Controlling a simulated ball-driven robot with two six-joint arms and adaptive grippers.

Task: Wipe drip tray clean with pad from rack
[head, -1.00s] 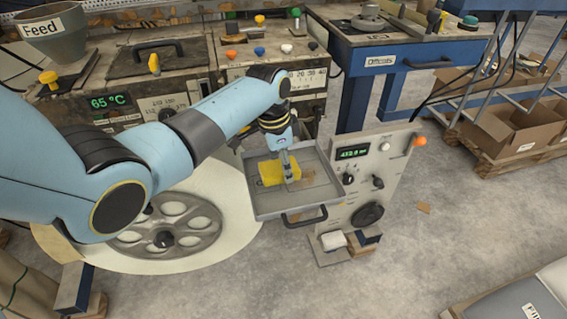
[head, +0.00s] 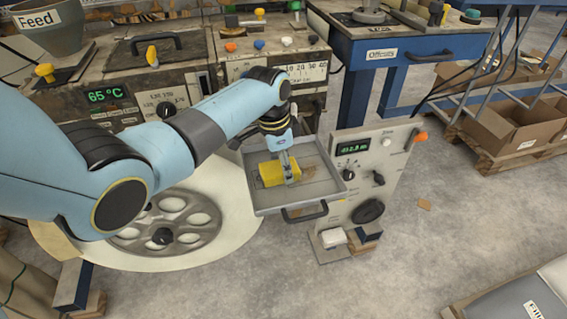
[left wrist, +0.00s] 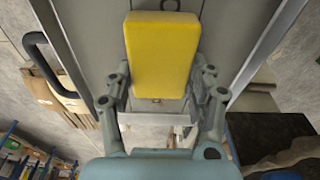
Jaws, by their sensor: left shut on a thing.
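The yellow pad (head: 270,174) is held by my left gripper (head: 288,174) inside the grey drip tray (head: 318,191). The pad lies low at the tray floor, but I cannot tell whether its whole underside touches. In the left wrist view the pad (left wrist: 162,55) stands out between the two fingers of the left gripper (left wrist: 162,92), which are shut on it. The tray's grey floor (left wrist: 97,25) shows beside the pad. Bare floor right of the pad looks plain grey in the head view; the part under the pad and gripper is hidden. My right gripper is not in view.
The tray has raised walls and a dark front handle (head: 305,212). A control panel (head: 365,180) with knobs and an orange-tipped lever stands close on its right. A large reel (head: 165,228) lies to the left. An offcuts table (head: 400,62) stands behind.

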